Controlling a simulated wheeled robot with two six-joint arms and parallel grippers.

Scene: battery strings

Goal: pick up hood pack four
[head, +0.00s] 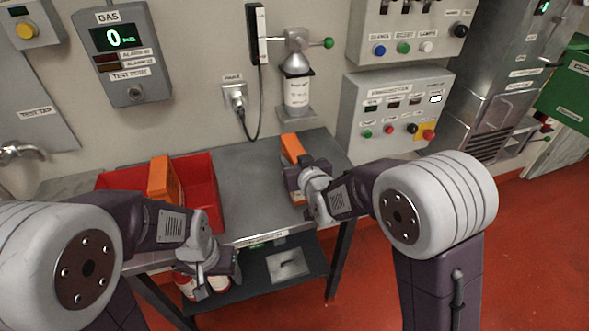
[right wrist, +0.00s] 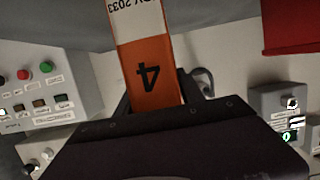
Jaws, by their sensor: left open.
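Hood pack four is an orange block with a white label band. In the right wrist view hood pack four (right wrist: 148,75) shows a black 4, upside down, between my finger edges. In the head view hood pack four (head: 291,146) is upright at the right part of the metal table, partly hidden by my right gripper (head: 298,180). The fingers lie close against both its sides and look shut on it. Whether its base touches the table is hidden. My left gripper (head: 214,272) is open and empty at the table's front edge, near the red bin.
A red bin (head: 204,190) on the table's left holds another orange pack (head: 163,180). The metal table (head: 247,178) is bare between bin and pack. Behind stand a stand with a white cylinder (head: 297,92) and a control panel (head: 392,122). Red-and-white containers (head: 218,284) sit on the lower shelf.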

